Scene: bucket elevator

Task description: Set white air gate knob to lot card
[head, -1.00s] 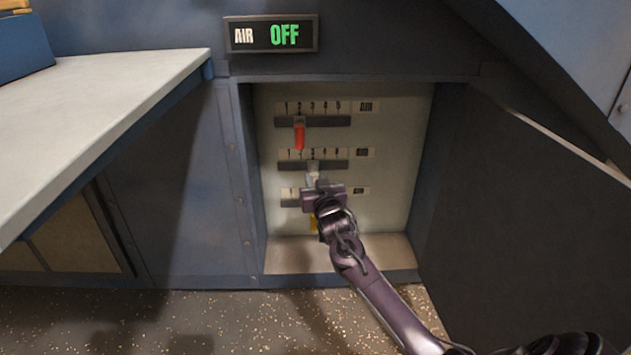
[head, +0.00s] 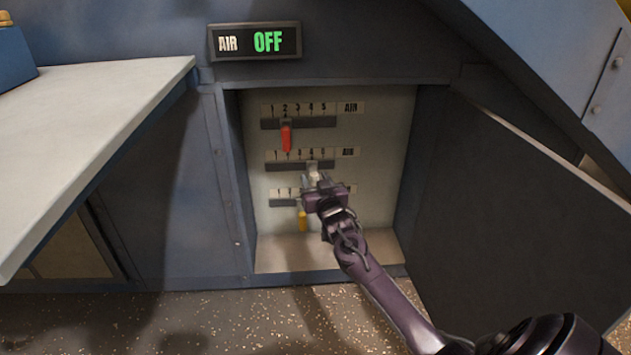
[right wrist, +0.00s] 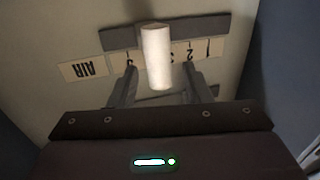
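The white air gate knob (head: 314,176) hangs from the middle slider bar (head: 285,167) in the open cabinet, at about the 4 of its 1–5 scale. It also shows in the right wrist view (right wrist: 156,55) as a pale cylinder hiding part of the scale. My right gripper (head: 320,186) is at the knob. In the right wrist view its fingers (right wrist: 158,88) stand apart on either side of the knob, with gaps visible. No lot card can be made out. My left gripper is not in view.
A red knob (head: 286,139) sits at about 2 on the top bar. A yellow knob (head: 302,221) hangs from the lowest bar, partly covered by my arm. The AIR display (head: 254,41) reads OFF. The cabinet door (head: 510,210) stands open at right; a pale worktop (head: 85,140) is at left.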

